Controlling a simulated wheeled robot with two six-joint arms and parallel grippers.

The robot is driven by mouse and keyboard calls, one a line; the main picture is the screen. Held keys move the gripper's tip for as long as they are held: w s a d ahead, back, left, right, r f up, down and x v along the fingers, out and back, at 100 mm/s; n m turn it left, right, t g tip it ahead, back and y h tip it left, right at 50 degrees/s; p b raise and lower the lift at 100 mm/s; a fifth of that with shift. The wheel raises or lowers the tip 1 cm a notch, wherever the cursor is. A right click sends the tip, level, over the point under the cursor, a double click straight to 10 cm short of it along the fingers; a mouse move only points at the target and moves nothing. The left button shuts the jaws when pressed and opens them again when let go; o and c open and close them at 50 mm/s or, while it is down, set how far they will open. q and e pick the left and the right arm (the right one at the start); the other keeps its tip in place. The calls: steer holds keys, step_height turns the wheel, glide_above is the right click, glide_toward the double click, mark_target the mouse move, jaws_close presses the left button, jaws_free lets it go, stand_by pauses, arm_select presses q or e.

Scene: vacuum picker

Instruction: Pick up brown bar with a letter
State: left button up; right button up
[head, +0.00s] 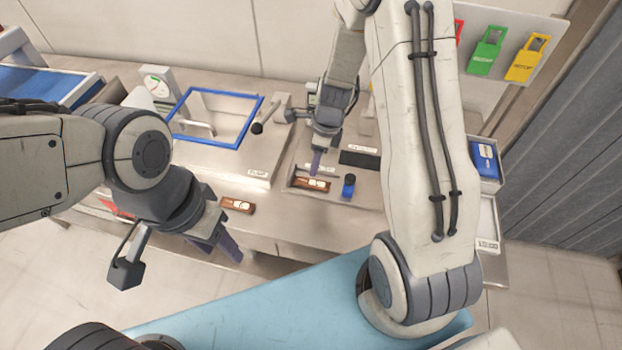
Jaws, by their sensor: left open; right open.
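One brown bar (237,205) with a pale label lies on the front of the grey counter, just beyond my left gripper. A second brown bar (311,184) with a pale mark lies in a shallow tray at the middle of the counter. The marks are too small to read. My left gripper (228,246) is open and empty, pointing down in front of the counter's edge. My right gripper (317,163) is open and points down over the tray, close behind the second bar. I cannot tell its height above the tray.
A blue bottle (348,186) stands right of the second bar, and a black block (359,159) lies behind it. A blue-framed box (217,119) stands at left. A light-blue surface (270,298) lies in front. Green (487,50) and yellow (526,58) tags hang at back right.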

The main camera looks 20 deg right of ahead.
mark_target(311, 182)
steer(key=f, duration=0.3)
steer(key=shift+w+a, duration=0.1)
steer(key=shift+a, duration=0.15)
steer(key=f, duration=0.1)
steer(key=f+b, duration=0.1)
steer(key=f, duration=0.1)
steer(key=f+b, duration=0.1)
steer(key=f, duration=0.1)
steer(key=shift+a, duration=0.3)
jaws_close()
